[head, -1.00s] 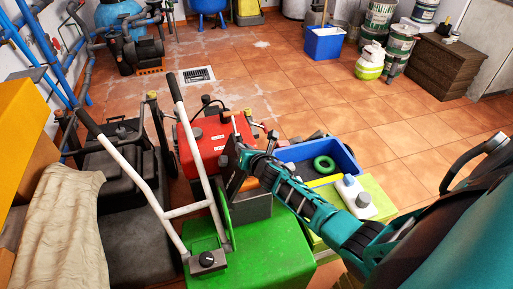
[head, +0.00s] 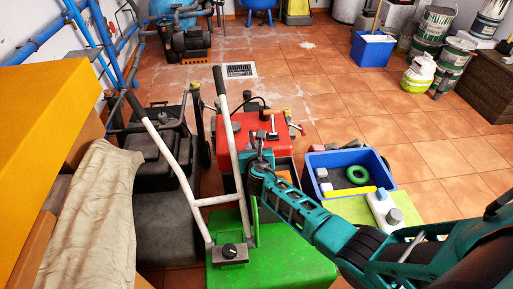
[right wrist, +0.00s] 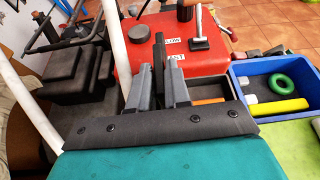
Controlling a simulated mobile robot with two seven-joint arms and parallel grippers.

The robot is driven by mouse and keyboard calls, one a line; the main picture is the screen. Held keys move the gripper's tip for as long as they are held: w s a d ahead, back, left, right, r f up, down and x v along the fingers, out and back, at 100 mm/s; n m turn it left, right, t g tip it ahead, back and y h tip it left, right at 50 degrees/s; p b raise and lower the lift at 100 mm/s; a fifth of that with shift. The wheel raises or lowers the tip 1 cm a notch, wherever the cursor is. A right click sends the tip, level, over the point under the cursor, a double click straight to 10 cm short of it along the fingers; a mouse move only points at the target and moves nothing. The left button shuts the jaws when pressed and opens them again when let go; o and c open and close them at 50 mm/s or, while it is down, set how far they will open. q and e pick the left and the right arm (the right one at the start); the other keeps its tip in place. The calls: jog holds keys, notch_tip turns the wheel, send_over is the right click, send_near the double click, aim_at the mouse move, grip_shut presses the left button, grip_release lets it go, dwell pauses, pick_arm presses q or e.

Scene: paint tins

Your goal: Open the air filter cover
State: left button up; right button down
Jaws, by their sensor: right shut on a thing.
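A red engine housing (head: 270,130) with a black knob and levers stands behind a green machine body (head: 280,255) with white handlebars. My right gripper (right wrist: 168,88) is shut on a thin dark plate (right wrist: 158,62), which looks like the air filter cover and stands edge-on between the fingers in the right wrist view. To its right, an orange surface (right wrist: 210,101) shows in a dark box (right wrist: 212,88) at the engine's near side. In the head view my right gripper (head: 258,160) is beside the handlebar and hides most of the plate. My left gripper is not in view.
A white handlebar (head: 232,150) rises close left of my gripper. A blue tub (head: 372,203) with a green ring (head: 357,174) stands to the right, beside a white bottle (head: 384,208). Paint tins (head: 437,25) stand at the back right. The tiled floor behind is mostly clear.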

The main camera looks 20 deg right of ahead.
jog(key=shift+f, duration=0.1)
jog(key=c, duration=1.2)
grip_release()
jog(key=shift+o, duration=0.2)
jog(key=shift+s, duration=0.25)
jog(key=p+v, duration=0.4)
jog(key=v, duration=0.8)
jog(key=shift+s+r+p, duration=0.2)
jog(key=shift+p, duration=0.1)
jog(key=shift+a, duration=0.1)
